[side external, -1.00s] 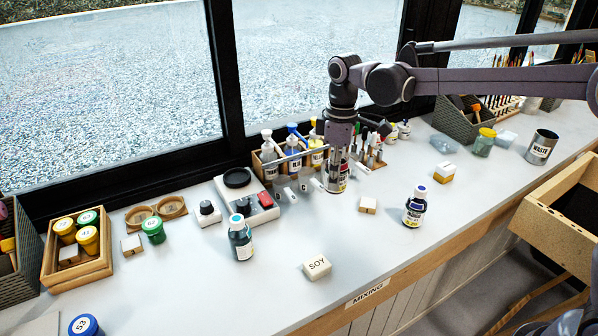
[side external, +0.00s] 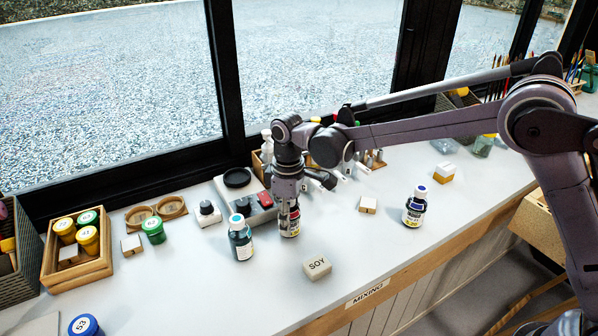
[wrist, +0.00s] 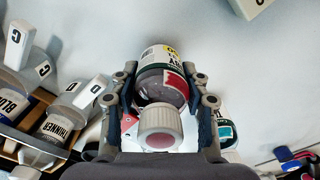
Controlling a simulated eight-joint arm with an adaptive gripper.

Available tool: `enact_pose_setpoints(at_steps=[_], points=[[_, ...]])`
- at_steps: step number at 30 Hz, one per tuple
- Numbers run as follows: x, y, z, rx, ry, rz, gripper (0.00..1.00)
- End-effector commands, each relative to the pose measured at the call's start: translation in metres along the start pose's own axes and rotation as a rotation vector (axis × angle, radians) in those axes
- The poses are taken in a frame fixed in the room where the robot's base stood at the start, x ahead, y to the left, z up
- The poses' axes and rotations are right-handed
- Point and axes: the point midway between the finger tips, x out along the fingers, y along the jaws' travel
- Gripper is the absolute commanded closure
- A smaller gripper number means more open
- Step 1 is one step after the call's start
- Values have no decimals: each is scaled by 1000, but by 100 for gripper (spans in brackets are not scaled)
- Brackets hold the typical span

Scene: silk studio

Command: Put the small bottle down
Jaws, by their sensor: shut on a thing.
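A small bottle (side external: 289,222) with a red-and-white label is between the fingers of my gripper (side external: 288,208) in the side view. It stands upright over the middle of the bench, close to the surface; I cannot tell whether its base touches. In the wrist view the bottle (wrist: 162,82) has a pale ribbed cap and a label with yellow, white and red. My gripper (wrist: 160,98) is shut on it, with a finger on each side.
A dark bottle with a blue cap (side external: 240,238) stands just left of my gripper. A SOY block (side external: 317,268) lies in front. A small wooden block (side external: 367,204) and another blue-capped bottle (side external: 414,207) stand to the right. A scale (side external: 243,196) is behind left.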

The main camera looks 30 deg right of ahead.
Motion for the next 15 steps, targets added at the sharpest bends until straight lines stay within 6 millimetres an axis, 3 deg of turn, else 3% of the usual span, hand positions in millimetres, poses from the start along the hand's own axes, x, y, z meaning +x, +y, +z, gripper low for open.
enact_pose_setpoints(at_steps=[14,15], points=[[10,0,0,0,0,0,88],[10,0,0,0,0,0,45]])
